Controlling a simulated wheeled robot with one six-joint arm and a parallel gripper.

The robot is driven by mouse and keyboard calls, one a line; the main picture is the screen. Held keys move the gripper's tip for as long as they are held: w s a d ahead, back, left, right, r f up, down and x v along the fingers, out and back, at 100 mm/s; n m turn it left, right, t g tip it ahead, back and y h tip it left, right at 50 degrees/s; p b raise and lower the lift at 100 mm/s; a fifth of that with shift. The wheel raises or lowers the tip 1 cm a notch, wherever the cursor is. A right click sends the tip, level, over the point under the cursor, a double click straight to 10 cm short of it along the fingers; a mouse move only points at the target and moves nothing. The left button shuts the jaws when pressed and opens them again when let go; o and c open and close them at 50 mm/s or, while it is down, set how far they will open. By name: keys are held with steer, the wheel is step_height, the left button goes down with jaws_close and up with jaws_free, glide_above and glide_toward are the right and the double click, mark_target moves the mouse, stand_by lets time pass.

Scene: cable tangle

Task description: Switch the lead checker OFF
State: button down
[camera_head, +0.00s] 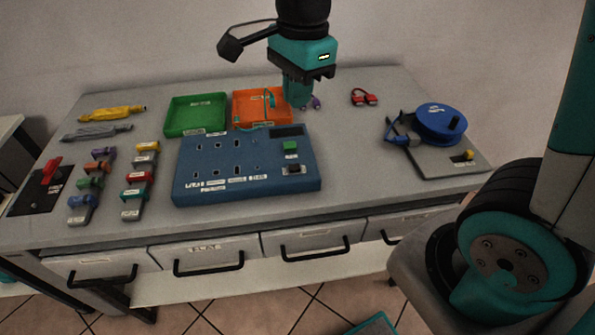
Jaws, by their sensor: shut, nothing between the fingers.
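The lead checker appears to be the blue box (225,170) in the middle of the table, with rows of sockets on its top. At its right side are a dark display (287,132), a green button or lamp (290,147) and a small dark switch (293,168). The switch's position is too small to tell. My gripper (299,103) points down just behind the box's back right corner, beside the orange tray (240,108). It is shut, with nothing seen between its fingers. A purple bit (316,103) shows beside the fingertips.
A green tray (170,129) stands left of the orange one. Several coloured leads or connectors (133,177) lie at the left, near a red-levered panel (50,172). A blue cable reel (440,122) sits at the right. A red lead (364,97) lies behind. Table between box and reel is clear.

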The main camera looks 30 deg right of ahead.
mark_target(297, 166)
steer(key=shift+w+d+f+m+h+b, duration=0.15)
steer(key=shift+w+d+f+m+b, duration=0.1)
steer(key=shift+w+f+m, duration=0.5)
steer(key=shift+w+d+f+m+h+b, duration=0.1)
steer(key=shift+w+d+f+m+b, duration=0.3)
steer(key=shift+m, duration=0.65)
steer(key=shift+w+d+f+m+h+b, duration=0.15)
steer(key=shift+w+f+m, duration=0.15)
steer(key=shift+f+m, duration=0.5)
steer(key=shift+r, duration=0.1)
step_height(297, 166, down, 14)
steer(key=shift+f+b, duration=0.1)
steer(key=shift+b, duration=0.3)
steer(key=shift+a, duration=0.1)
